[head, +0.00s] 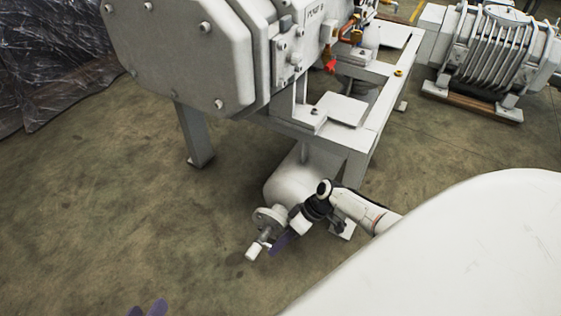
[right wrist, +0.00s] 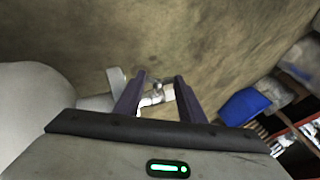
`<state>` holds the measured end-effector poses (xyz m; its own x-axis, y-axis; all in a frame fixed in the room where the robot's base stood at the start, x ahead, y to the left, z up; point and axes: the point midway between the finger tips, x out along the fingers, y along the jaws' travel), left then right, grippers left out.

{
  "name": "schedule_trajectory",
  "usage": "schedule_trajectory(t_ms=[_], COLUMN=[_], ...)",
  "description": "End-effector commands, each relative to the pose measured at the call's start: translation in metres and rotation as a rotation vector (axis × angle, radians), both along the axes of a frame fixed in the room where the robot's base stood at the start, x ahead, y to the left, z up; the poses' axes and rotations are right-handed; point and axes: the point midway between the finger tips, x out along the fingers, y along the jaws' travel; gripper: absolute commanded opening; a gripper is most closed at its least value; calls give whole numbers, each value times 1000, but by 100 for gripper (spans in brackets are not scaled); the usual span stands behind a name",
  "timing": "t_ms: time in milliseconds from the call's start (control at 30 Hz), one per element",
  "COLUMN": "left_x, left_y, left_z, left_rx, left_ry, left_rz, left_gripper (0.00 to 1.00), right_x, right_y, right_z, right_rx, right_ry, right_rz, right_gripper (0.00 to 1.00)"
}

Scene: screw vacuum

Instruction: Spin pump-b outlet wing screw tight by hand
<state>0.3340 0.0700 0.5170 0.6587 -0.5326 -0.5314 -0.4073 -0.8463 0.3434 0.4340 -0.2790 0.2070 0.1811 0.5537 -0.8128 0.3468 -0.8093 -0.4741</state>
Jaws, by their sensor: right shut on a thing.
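The pump-b outlet is a pale grey vessel (head: 296,182) under the pump, with a round flange (head: 268,218) facing the lower left. A short pipe ends in a small white fitting (head: 254,250). My right gripper (head: 274,245) is at this fitting, its purple fingers beside it. In the right wrist view my right gripper (right wrist: 160,84) has its two fingers on either side of a small pale metal piece, the wing screw (right wrist: 157,96), and is shut on it. The fingers partly hide it. My left gripper (head: 148,308) shows only two purple fingertips, apart and empty, at the bottom edge.
The pump (head: 185,45) stands on a grey steel frame (head: 365,140) above the outlet, with a leg (head: 196,140) to the left. A second ribbed machine (head: 490,55) stands at the upper right. Dark plastic wrap (head: 60,55) covers something at the left. The floor (head: 110,210) at left is clear.

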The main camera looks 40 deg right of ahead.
Motion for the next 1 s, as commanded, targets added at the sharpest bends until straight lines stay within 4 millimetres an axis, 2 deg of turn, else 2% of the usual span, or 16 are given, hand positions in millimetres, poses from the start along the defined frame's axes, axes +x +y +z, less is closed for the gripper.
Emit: schedule_trajectory(t_ms=[33, 867, 900, 1000], left_x=[0, 0, 0, 0], left_y=[0, 0, 0, 0], left_z=[-2, -2, -2, -2], left_rx=[0, 1, 0, 0], left_ry=[0, -1, 0, 0], left_rz=[0, -1, 0, 0], left_gripper=[31, 31, 31, 31], right_x=[1, 3, 3, 3], right_y=[-4, -5, -5, -5], right_z=[0, 2, 2, 2], right_rx=[15, 14, 14, 14], right_ry=[13, 7, 7, 7], right_rz=[-25, -23, -22, -21], right_gripper=[14, 14, 40, 54])
